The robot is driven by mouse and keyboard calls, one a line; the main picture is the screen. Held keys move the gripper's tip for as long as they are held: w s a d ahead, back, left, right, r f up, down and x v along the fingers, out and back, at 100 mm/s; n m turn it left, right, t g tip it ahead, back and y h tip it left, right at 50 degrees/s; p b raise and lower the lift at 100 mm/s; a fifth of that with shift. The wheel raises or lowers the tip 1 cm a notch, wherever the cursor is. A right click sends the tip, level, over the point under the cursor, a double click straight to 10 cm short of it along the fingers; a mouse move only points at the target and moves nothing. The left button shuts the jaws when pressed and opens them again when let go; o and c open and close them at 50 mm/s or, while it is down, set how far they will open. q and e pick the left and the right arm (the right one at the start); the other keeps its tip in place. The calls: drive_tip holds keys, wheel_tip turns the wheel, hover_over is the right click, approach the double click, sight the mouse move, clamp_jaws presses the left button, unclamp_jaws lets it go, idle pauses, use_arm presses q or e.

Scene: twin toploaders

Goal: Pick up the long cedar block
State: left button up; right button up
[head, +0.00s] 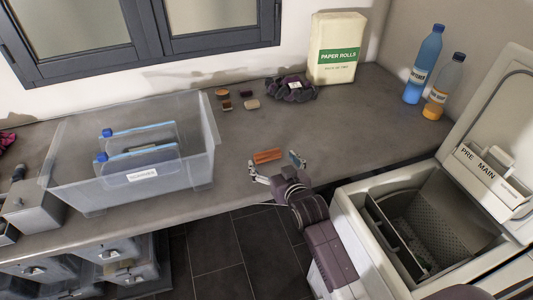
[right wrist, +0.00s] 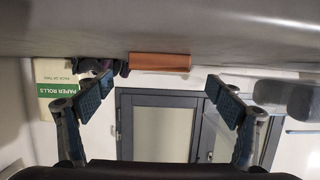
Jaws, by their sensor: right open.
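The long cedar block (head: 267,156), orange-brown, lies on the grey counter near its front edge. My right gripper (head: 274,165) is open and empty at the counter's front edge, its fingers spread to either side of the block. In the right wrist view, which looks upside down, the cedar block (right wrist: 160,62) lies ahead of the open fingers (right wrist: 160,88), between them across the picture and apart from both. My left gripper is not in view.
A clear bin (head: 195,155) with blue-capped pouches stands left of the block. Bottles (head: 423,65) stand at the right, above an open toploader (head: 365,215).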

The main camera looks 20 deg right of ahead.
sight(267, 153)
drive_tip(key=shift+w, duration=0.35)
drive_tip(key=p+x, duration=0.1)
drive_tip(key=x, duration=0.3)
drive_tip(key=shift+f, duration=0.1)
drive_tip(key=shift+w+f, duration=0.15)
drive_tip(key=shift+w, duration=0.25)
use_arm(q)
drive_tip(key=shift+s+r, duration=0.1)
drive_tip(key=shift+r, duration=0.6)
use_arm(e)
drive_tip(key=shift+c, duration=0.4)
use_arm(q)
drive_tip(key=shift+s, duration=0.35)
use_arm(e)
drive_tip(key=c, duration=0.9)
